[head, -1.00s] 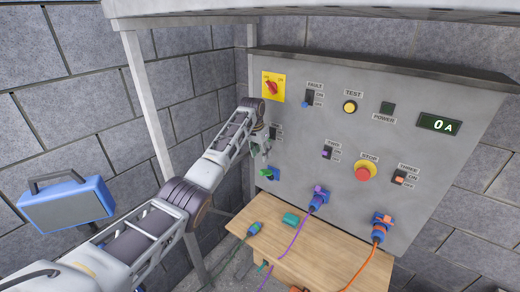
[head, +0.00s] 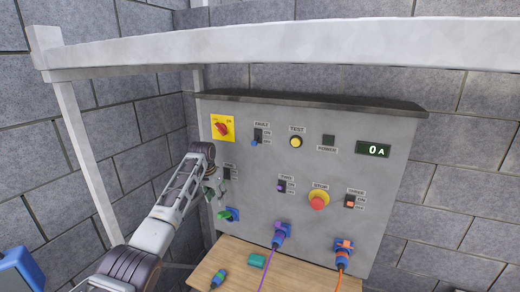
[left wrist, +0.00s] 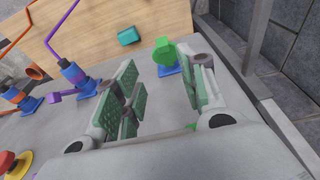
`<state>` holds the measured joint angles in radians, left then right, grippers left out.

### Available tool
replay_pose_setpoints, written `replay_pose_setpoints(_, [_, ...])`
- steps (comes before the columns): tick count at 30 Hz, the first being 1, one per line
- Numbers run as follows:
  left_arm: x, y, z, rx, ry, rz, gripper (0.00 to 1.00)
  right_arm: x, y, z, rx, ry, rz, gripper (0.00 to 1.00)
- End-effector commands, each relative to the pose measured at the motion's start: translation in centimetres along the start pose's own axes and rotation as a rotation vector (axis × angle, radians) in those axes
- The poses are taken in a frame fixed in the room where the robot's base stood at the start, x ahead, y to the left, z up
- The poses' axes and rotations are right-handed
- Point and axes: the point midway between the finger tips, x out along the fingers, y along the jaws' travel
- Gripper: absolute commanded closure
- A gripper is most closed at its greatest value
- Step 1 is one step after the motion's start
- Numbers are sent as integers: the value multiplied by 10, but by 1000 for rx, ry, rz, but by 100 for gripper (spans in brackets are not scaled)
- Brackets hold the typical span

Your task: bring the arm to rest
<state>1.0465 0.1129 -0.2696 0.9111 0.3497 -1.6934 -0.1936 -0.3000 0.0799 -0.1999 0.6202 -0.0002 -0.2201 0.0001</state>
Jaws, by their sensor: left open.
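My left arm comes in from the lower left in the head view. Its gripper (head: 216,186) is in front of the left part of the grey control panel (head: 320,130), beside the leftmost switch (head: 227,173). In the left wrist view the two green-padded fingers (left wrist: 165,95) are apart, with nothing between them. Beyond the fingers is a blue socket with a green part (left wrist: 165,57), which also shows low on the panel in the head view (head: 228,214). My right gripper is in neither view.
A wooden shelf (head: 235,265) juts out below the panel, with a teal block (head: 257,261) and a loose blue plug (head: 218,279) on it. Purple (head: 281,235) and orange (head: 343,247) plugs sit in sockets. A metal post (head: 90,160) stands left, and a blue case (head: 20,270) lower left.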

Motion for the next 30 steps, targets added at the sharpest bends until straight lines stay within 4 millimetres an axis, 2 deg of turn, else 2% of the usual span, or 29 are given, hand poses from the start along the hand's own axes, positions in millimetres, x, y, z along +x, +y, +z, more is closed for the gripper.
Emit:
replay_pose_setpoints(12, [61, 26, 49, 5, 2, -5, 59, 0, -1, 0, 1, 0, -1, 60])
replay_pose_setpoints(21, [96, 45, 91, 1, 7, -8, 59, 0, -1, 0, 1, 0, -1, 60])
replay_pose_setpoints(30, [122, 64, 136, -7, 16, -11, 59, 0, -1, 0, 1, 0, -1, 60])
